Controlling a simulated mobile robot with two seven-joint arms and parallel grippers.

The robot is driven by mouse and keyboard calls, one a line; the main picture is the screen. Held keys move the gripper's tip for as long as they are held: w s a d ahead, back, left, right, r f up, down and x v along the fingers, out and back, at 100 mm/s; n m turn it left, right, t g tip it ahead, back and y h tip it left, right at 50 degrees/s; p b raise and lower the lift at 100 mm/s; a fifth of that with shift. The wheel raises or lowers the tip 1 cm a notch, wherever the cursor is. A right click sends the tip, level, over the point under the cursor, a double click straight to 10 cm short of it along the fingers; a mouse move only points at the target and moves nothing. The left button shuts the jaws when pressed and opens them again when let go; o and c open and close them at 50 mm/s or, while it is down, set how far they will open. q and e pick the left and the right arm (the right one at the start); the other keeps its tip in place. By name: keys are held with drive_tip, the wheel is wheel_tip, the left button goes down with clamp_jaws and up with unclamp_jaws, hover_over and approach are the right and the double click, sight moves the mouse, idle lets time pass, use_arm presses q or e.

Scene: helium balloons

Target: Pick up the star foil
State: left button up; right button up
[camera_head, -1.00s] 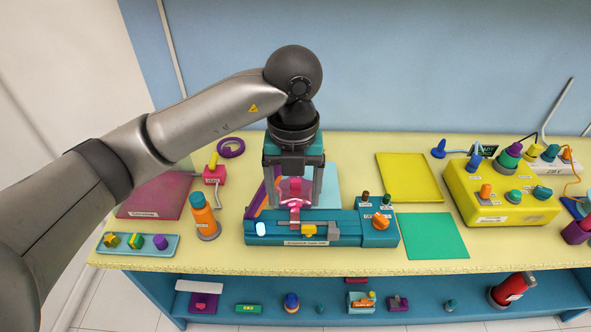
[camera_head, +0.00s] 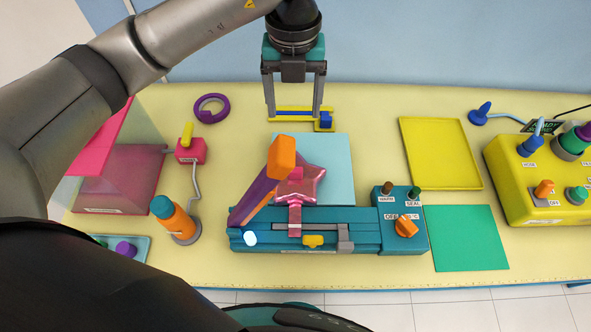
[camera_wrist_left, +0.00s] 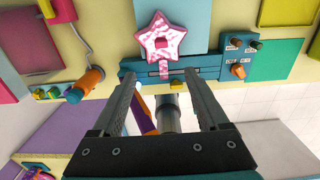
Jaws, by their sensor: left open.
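The star foil (camera_head: 303,186) is a shiny pink star lying flat, its tail (camera_head: 295,215) running onto the blue sealer (camera_head: 360,238). It also shows in the left wrist view (camera_wrist_left: 160,38), beyond my fingertips. My left gripper (camera_head: 294,114) is open and empty. In the head view it appears behind the star, towards the wall, and apart from it. A purple lever with an orange end (camera_head: 283,153) stands raised at the star's left and overlaps its edge in the head view. My right gripper does not show.
A light blue sheet (camera_head: 330,155) lies behind the star. A yellow-and-blue item (camera_head: 325,120) is near my left fingertips. An orange bottle (camera_head: 175,220) stands left of the sealer. A yellow tray (camera_head: 440,152) and green mat (camera_head: 467,238) lie right.

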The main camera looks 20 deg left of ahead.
use_arm(q)
wheel_tip(320, 180, down, 4)
drive_tip(key=b, duration=0.3)
approach(295, 187)
drive_tip(key=w, duration=0.1)
drive_tip(key=w+a, duration=0.1)
drive_tip(key=shift+w, duration=0.35)
drive_tip(key=shift+s+d+f+p, duration=0.1)
drive_tip(key=shift+f+p, duration=0.1)
drive_tip(key=shift+f, duration=1.35)
drive_tip(key=shift+d+f+p, duration=0.1)
drive_tip(key=shift+f+p, duration=0.1)
drive_tip(key=shift+f, duration=1.3)
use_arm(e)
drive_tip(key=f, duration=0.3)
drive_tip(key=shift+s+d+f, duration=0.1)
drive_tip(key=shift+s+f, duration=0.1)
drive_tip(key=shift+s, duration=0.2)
use_arm(q)
drive_tip(key=shift+c, duration=0.2)
clamp_jaws()
